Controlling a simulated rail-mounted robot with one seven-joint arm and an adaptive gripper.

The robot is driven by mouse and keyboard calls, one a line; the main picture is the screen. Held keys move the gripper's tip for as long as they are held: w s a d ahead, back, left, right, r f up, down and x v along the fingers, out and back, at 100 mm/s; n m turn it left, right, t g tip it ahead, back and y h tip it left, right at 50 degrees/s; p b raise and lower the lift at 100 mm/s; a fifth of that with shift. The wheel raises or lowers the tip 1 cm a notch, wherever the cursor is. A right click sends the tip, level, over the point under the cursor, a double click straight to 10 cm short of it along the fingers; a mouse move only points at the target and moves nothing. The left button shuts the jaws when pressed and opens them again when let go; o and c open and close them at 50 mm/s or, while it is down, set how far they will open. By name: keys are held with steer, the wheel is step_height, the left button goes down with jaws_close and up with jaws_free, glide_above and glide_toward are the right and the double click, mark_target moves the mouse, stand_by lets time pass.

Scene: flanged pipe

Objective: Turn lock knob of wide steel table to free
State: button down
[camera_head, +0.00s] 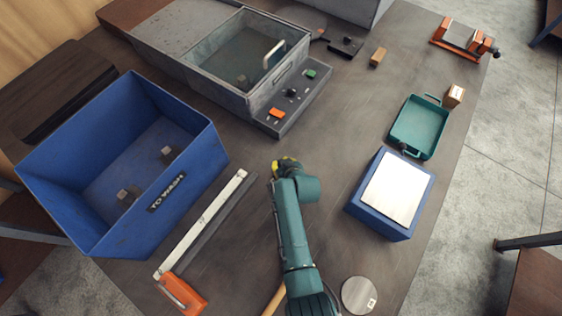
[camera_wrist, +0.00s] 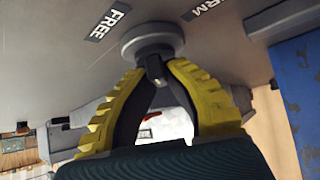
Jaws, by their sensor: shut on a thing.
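In the wrist view, the lock knob has a round grey base (camera_wrist: 152,40) on a grey surface, with a small dark part sticking out of it. The two yellow ribbed fingers of my gripper (camera_wrist: 155,72) close together on that part. A FREE label (camera_wrist: 109,23) is left of the knob and a FIRM label (camera_wrist: 208,8) is right of it. The fingertips hide which way the knob points. In the head view, my gripper (camera_head: 287,166) is low over the wide steel table (camera_head: 235,245), and the knob is hidden there.
A blue TO WASH bin (camera_head: 185,200) stands left of my arm. A grey glass-lidded box (camera_head: 235,60) with a control panel is behind my gripper. A blue block with a pale top (camera_head: 392,195), a green tray (camera_head: 418,128) and an orange-handled tool (camera_head: 180,293) lie around.

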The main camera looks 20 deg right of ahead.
steer(key=n+y+b, duration=0.1)
steer(key=b, duration=0.1)
steer(key=f+n+y+b, duration=0.1)
steer(key=n+b, duration=0.1)
steer(key=shift+y, duration=0.3)
steer(key=n+g+y+b, duration=0.1)
steer(key=n+b, duration=0.2)
steer(key=b, duration=0.1)
steer(key=shift+s+r+y, duration=0.1)
steer(key=shift+y, duration=0.3)
steer(key=shift+r+y, duration=0.1)
steer(key=shift+y, duration=0.2)
steer(key=c, duration=1.1)
jaws_free()
steer(key=shift+r, duration=0.1)
